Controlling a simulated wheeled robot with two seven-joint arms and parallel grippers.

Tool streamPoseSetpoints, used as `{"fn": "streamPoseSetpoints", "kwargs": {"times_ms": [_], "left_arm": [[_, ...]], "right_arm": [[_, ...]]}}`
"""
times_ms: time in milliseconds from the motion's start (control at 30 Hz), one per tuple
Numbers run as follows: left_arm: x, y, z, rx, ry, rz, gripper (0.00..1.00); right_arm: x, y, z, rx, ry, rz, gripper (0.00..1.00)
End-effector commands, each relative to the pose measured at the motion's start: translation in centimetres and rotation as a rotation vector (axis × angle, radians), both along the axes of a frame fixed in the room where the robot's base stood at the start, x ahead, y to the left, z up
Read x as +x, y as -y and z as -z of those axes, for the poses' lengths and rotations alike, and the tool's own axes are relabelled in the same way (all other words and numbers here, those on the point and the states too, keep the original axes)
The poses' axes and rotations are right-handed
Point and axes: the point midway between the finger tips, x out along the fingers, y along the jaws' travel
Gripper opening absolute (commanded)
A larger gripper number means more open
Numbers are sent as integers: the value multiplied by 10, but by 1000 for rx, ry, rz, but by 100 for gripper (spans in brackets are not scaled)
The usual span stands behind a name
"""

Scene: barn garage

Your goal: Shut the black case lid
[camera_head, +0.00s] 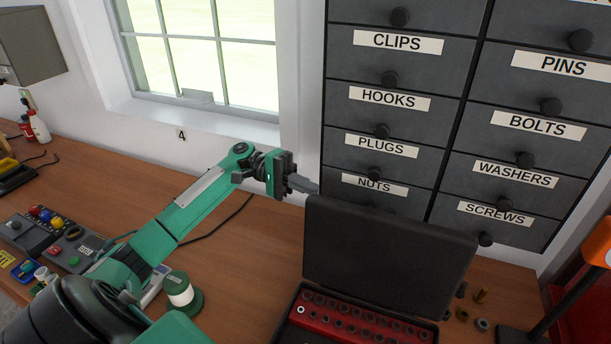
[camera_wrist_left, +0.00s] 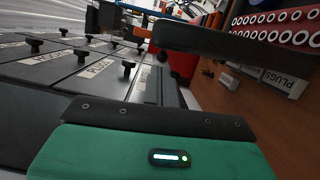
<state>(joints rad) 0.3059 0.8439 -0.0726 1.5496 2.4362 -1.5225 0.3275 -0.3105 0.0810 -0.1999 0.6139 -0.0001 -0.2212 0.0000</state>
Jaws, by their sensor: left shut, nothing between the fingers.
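The black case stands open on the wooden bench, its lid (camera_head: 388,252) raised upright at the back. Its base (camera_head: 290,318) holds a red tray (camera_head: 350,328) with rows of sockets. My left gripper (camera_head: 308,187) is shut and empty, at the lid's upper left corner, pointing right. I cannot tell whether it touches the lid. In the left wrist view the lid (camera_wrist_left: 225,44) is a dark bar beyond the gripper (camera_wrist_left: 150,112), and the red tray (camera_wrist_left: 285,33) shows past it. My right gripper is not in view.
A drawer cabinet (camera_head: 400,122) stands close behind the lid. Loose metal parts (camera_head: 481,296) and an orange tool (camera_head: 597,245) lie to the right. A green and white spool (camera_head: 182,293) and a control box (camera_head: 50,240) are to the left.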

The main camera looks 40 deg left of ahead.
Motion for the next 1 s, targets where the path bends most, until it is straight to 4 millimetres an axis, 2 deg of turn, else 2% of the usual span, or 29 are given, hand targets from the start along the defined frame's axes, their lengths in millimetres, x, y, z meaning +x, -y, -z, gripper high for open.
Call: {"fn": "streamPoseSetpoints", "kwargs": {"times_ms": [33,200,400,1000], "left_arm": [[-1,11,-6,-1,-1,4,0],[0,39,-6,-1,1,3,0],[0,57,-3,0,0,1,0],[-2,61,-2,5,25,1,0]], "right_arm": [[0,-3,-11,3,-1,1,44],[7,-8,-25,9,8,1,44],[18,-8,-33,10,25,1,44],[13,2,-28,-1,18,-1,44]]}}
